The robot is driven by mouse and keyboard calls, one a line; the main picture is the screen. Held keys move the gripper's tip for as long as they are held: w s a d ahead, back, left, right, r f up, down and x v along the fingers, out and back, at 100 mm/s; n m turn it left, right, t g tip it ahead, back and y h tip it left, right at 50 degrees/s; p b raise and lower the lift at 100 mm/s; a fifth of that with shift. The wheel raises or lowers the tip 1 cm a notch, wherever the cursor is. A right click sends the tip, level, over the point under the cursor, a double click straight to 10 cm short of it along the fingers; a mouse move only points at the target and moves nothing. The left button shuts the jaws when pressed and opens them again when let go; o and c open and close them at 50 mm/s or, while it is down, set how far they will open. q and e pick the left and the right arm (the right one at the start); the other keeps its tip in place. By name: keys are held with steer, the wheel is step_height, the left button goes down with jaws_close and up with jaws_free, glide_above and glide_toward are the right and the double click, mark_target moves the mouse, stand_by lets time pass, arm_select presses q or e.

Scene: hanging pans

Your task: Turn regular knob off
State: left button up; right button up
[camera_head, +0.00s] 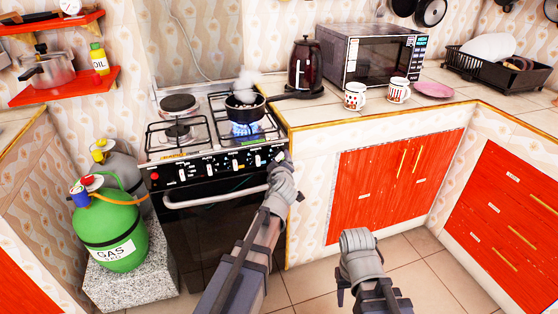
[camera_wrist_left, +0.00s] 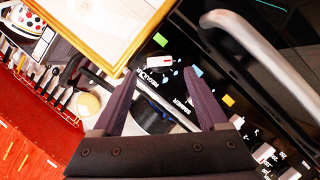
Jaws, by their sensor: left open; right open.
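The regular knob (camera_wrist_left: 162,62), white with a red mark and labelled REGULAR, shows in the left wrist view at the end of the stove's black control panel. My left gripper (camera_wrist_left: 165,72) is open, with its two dark fingers on either side of the knob's position; I cannot tell whether they touch it. In the head view my left gripper (camera_head: 282,160) is at the right end of the stove (camera_head: 210,190) front and hides that knob. A blue flame (camera_head: 245,128) burns under a steaming pan (camera_head: 246,105). My right gripper (camera_head: 345,285) is low over the floor, fingers mostly hidden.
Other knobs (camera_head: 210,167) line the panel above the oven handle (camera_head: 215,198). The counter right of the stove holds a kettle (camera_head: 305,65), a microwave (camera_head: 370,55) and two mugs (camera_head: 355,96). A green gas cylinder (camera_head: 110,235) stands at left. Floor at right is clear.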

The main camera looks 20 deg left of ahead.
mark_target(279, 157)
arm_select(q)
steer(key=b+x, duration=0.1)
steer(key=x, duration=0.3)
steer(key=shift+w+f, duration=0.1)
steer(key=shift+w, duration=0.15)
steer(key=shift+c, duration=0.2)
jaws_close()
